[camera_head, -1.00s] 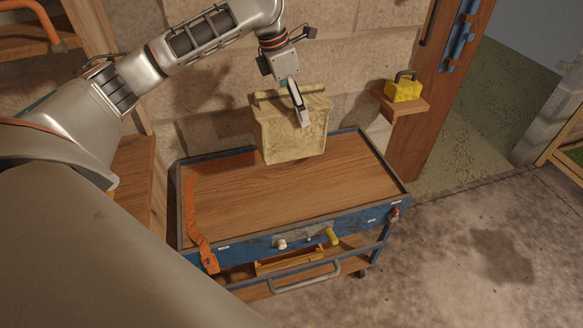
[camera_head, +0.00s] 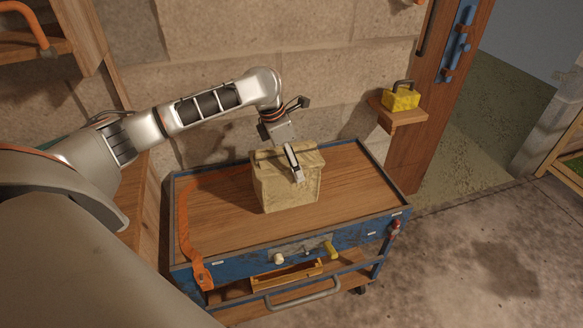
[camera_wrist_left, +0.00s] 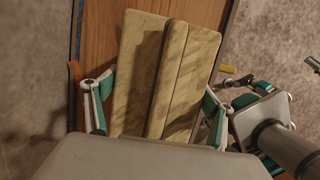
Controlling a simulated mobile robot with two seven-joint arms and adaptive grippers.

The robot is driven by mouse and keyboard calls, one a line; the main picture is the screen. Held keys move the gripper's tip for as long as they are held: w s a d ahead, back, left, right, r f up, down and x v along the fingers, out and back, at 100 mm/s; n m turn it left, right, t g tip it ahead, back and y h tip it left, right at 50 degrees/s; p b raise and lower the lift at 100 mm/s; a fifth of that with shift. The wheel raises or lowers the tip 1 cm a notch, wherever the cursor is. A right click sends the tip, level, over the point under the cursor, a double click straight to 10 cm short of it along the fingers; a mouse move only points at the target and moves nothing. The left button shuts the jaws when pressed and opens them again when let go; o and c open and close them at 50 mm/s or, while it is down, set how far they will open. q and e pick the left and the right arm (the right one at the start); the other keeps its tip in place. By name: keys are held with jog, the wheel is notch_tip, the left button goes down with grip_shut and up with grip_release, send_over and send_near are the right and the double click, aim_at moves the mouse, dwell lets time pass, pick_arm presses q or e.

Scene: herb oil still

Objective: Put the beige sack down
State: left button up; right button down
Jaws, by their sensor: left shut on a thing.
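The beige sack (camera_head: 287,186) is upright on or just above the wooden top of the blue cart (camera_head: 350,190); I cannot tell for sure whether its base touches. My left gripper (camera_head: 293,163) is shut on the top of the sack from above. In the left wrist view, the sack (camera_wrist_left: 165,75) lies between the two teal-and-grey fingers of the left gripper (camera_wrist_left: 155,115), with the cart's wooden top (camera_wrist_left: 105,40) behind it.
An orange strap (camera_head: 187,235) lies along the cart's left side. A yellow box with a handle (camera_head: 400,98) sits on a small wall shelf (camera_head: 398,116) at the right. The cart top is bare to the right of the sack. A stone wall stands behind.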

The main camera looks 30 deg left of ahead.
aim_at(280, 149)
pick_arm(q)
jog(key=shift+f, duration=1)
pick_arm(e)
jog(key=shift+f, duration=0.3)
pick_arm(q)
jog(key=shift+f, duration=0.15)
pick_arm(e)
jog(key=shift+s, duration=0.1)
pick_arm(q)
jog(key=o, duration=2.1)
pick_arm(e)
jog(key=shift+f, duration=0.15)
pick_arm(q)
jog(key=p+v, duration=0.1)
jog(key=v, duration=1)
jog(key=shift+p, duration=0.4)
jog(key=shift+s+r, duration=0.25)
jog(key=shift+r, duration=0.3)
jog(key=shift+a, duration=0.1)
pick_arm(e)
jog(key=r, duration=0.3)
jog(key=shift+w, duration=0.3)
jog(key=shift+f, duration=0.15)
